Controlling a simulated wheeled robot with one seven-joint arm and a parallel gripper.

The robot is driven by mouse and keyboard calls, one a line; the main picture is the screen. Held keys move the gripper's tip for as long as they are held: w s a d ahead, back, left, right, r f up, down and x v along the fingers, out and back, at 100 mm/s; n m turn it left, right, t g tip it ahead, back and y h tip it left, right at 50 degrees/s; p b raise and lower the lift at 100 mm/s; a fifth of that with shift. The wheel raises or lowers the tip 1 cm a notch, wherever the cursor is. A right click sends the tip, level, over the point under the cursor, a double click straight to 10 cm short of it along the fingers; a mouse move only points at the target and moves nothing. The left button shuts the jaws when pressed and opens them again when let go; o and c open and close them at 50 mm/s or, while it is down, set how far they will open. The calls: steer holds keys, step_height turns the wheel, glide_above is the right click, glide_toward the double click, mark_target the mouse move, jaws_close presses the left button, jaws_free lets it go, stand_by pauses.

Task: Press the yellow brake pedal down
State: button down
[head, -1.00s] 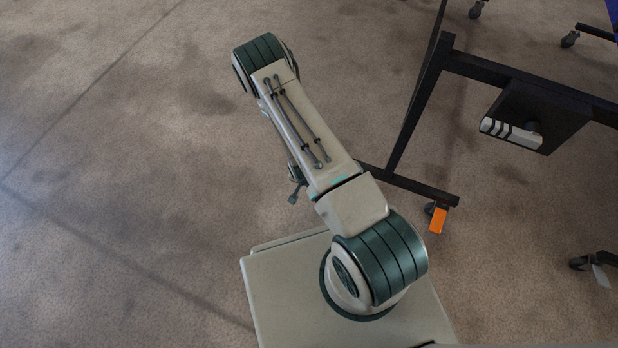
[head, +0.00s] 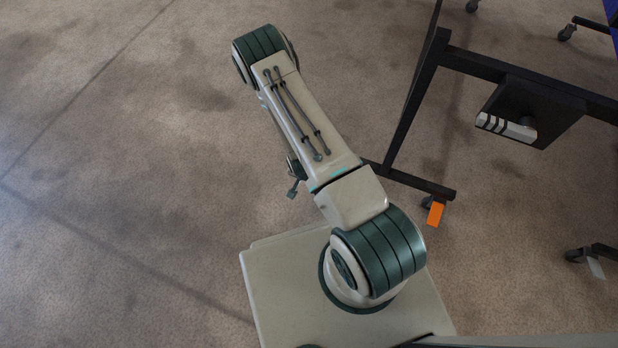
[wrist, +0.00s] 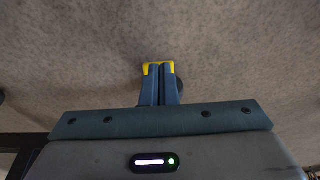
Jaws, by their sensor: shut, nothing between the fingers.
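In the wrist view the yellow brake pedal (wrist: 147,68) shows as a small bright strip just beyond my fingertips. My gripper (wrist: 160,68) is shut with nothing between its two blue fingers. The fingers overlap the pedal in the picture and hide its middle; its yellow edges show at both sides. I cannot tell whether the fingertips touch it. A dark round part (wrist: 179,85), perhaps a caster wheel, shows beside the fingers. In the head view the yellow pedal does not show, and my arm hides most of the gripper.
A black frame (head: 410,110) on casters stands to the right of my arm. An orange pedal (head: 436,214) is on its near caster, and a pale grey pedal (head: 596,267) on another at the right. Brown carpet on the left is clear.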

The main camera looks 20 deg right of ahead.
steer(key=s+a+r+p, duration=0.4)
steer(key=s+a+r, duration=0.1)
steer(key=r, duration=0.4)
steer(key=shift+s+p, duration=0.35)
steer(key=shift+s, duration=0.2)
steer(key=shift+a, duration=0.1)
steer(key=w+a+r+n+y+p, duration=0.2)
steer(key=r+p, duration=0.6)
steer(key=r, duration=1.4)
steer(key=w+r+n+p, duration=0.3)
steer(key=r+p, duration=0.6)
steer(key=r, duration=1.3)
steer(key=s+d+r+n+p, duration=0.1)
steer(key=s+r+p, duration=0.3)
steer(key=r, duration=0.8)
steer(key=s+d+r+n+p, duration=0.1)
steer(key=s+r+p, duration=0.4)
steer(key=r, duration=0.7)
steer(key=s+d+r+n+p, duration=0.1)
steer(key=s+d+r+p, duration=0.2)
steer(key=r, duration=0.9)
steer(key=s+p, duration=0.1)
steer(key=p, duration=0.1)
steer(key=shift+s+d+r+t+p, duration=0.15)
steer(key=shift+t+p, duration=0.15)
steer(key=shift+p, duration=0.05)
